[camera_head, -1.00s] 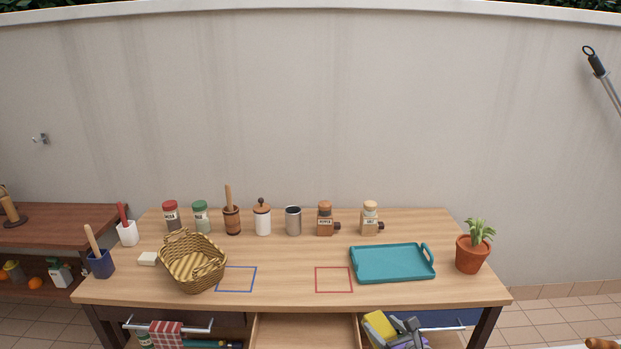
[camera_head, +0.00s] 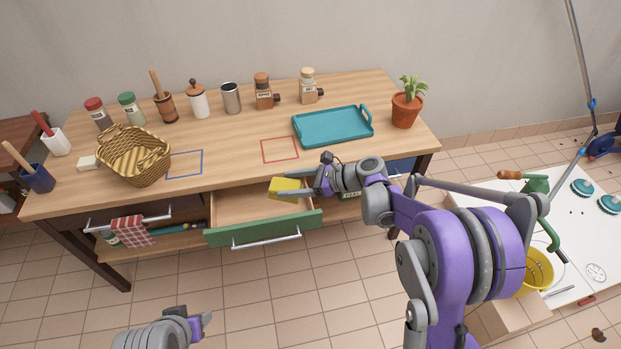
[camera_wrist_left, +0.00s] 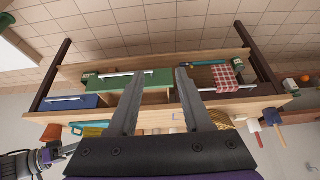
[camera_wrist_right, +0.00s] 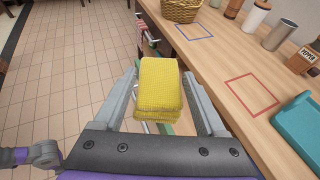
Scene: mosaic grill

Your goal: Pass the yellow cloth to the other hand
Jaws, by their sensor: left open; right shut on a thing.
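The yellow cloth (camera_head: 285,187) looks like a folded pad. My right gripper (camera_head: 306,182) is shut on it and holds it above the open drawer, near the table's front edge. In the right wrist view the cloth (camera_wrist_right: 160,88) sits between the two fingers. My left gripper (camera_head: 203,322) is low at the bottom of the head view, in front of the table and well apart from the cloth. In the left wrist view its fingers (camera_wrist_left: 156,98) stand apart with nothing between them.
The drawer with a green front (camera_head: 265,228) is pulled out below the tabletop. A wicker basket (camera_head: 133,155), a teal tray (camera_head: 333,126) and a plant pot (camera_head: 406,110) stand on the table. A red-checked towel (camera_head: 133,232) hangs on a rail. Floor in front is clear.

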